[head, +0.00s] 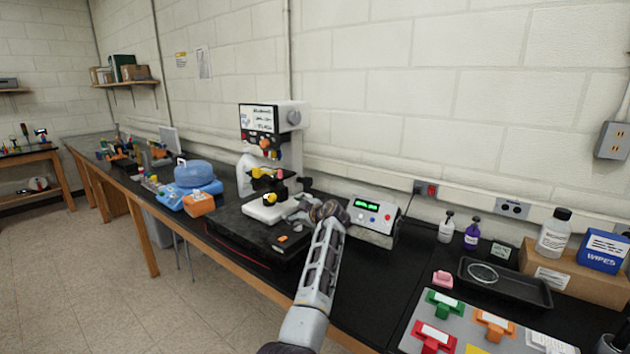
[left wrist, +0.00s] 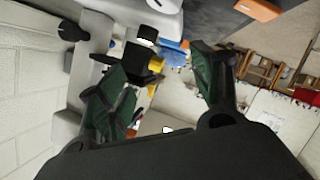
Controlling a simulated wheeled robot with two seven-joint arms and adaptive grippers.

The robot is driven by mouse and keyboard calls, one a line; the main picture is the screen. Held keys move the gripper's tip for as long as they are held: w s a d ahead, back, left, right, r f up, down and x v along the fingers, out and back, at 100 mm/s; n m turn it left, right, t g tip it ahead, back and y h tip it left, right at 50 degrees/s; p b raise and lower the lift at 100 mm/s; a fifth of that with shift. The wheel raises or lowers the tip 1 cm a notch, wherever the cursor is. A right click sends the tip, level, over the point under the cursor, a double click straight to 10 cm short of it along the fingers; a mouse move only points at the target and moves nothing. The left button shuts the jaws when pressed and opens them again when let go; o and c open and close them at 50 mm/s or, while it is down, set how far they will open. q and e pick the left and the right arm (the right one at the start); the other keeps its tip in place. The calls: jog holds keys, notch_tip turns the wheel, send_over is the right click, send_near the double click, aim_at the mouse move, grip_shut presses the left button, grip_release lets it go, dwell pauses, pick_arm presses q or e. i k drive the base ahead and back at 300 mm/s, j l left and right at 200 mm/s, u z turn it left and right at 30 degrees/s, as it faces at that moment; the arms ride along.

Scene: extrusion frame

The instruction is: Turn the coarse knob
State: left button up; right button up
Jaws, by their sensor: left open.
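A white microscope (head: 288,118) with a labelled panel and a black stage stands on a dark mat on the bench. A yellow knob (head: 270,199) shows low on its near side; I cannot tell for sure whether it is the coarse knob. My left gripper (head: 297,213) is just right of the microscope's base, apart from the yellow knob in the picture. In the left wrist view its two fingers (left wrist: 165,75) are spread, with a black and yellow part (left wrist: 154,64) seen between them, apparently beyond the tips. My right gripper is out of view.
A grey box with a green display (head: 367,206) stands right of my left wrist. An orange block (head: 199,204) and a blue device (head: 194,176) are left of the microscope. Bottles, a black tray (head: 505,284) and coloured clips fill the right. The wall (head: 400,90) is close behind.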

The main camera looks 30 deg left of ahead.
aim_at(307, 182)
jog(key=i, duration=0.85)
jog(key=i+j, duration=0.1)
jog(key=j, duration=0.95)
